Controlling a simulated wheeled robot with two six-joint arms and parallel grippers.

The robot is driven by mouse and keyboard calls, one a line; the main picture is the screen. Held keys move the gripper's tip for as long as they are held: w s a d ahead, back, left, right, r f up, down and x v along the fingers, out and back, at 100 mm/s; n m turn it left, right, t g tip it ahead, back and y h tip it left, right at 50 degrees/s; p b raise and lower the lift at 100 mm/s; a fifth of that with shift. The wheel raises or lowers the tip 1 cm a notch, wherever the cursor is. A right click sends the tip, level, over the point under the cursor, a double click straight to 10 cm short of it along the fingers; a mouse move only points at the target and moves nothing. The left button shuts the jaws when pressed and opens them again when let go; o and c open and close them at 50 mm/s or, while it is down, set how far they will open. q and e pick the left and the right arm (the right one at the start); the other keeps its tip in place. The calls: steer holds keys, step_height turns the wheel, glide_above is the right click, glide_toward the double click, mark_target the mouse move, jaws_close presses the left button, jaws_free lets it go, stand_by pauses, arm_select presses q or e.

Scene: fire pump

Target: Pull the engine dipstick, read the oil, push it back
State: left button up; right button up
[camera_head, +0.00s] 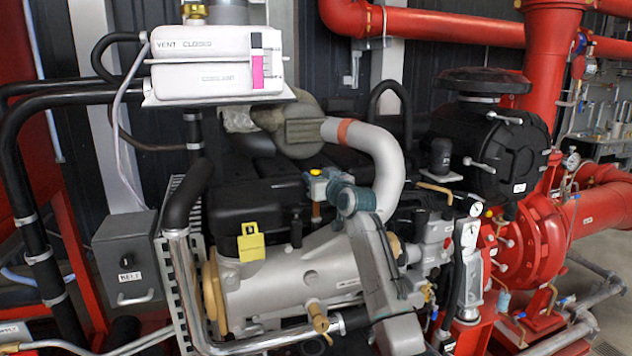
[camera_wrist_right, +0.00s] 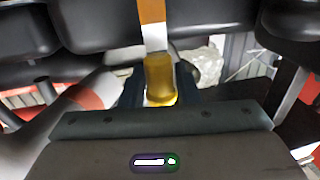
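The dipstick's yellow handle (camera_wrist_right: 159,78) sits between the two dark fingers of my right gripper (camera_wrist_right: 160,92) in the right wrist view. The fingers appear closed on its sides. In the head view my right gripper (camera_head: 325,180) reaches in over the engine from the lower right, with a little of the yellow handle (camera_head: 316,172) showing at its tips. An orange piece (camera_head: 316,211) stands just below the tips. In the wrist view an orange and white strip (camera_wrist_right: 152,22) lies beyond the handle. I cannot tell how far the dipstick is seated, and no oil mark is readable. My left gripper is not in view.
A white coolant tank (camera_head: 215,65) is above left. A silver pipe (camera_head: 385,165) curves close behind my right gripper, and a black air cleaner (camera_head: 490,150) is to its right. A yellow tag (camera_head: 251,242) hangs on the engine, left of my arm. Red pump piping (camera_head: 530,245) fills the right.

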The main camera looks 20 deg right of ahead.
steer(key=shift+o, duration=1.1)
steer(key=shift+r, duration=0.45)
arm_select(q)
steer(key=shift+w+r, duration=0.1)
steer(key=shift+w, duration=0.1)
arm_select(e)
steer(key=shift+f, duration=0.1)
steer(key=shift+s+d+f, duration=0.1)
steer(key=shift+s+f, duration=0.1)
steer(key=shift+s, duration=0.25)
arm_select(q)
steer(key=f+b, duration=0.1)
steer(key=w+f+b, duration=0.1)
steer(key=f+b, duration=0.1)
arm_select(e)
steer(key=s+d, duration=0.1)
steer(key=s, duration=0.8)
steer(key=shift+s+d+r, duration=0.2)
steer(key=shift+s+d, duration=0.2)
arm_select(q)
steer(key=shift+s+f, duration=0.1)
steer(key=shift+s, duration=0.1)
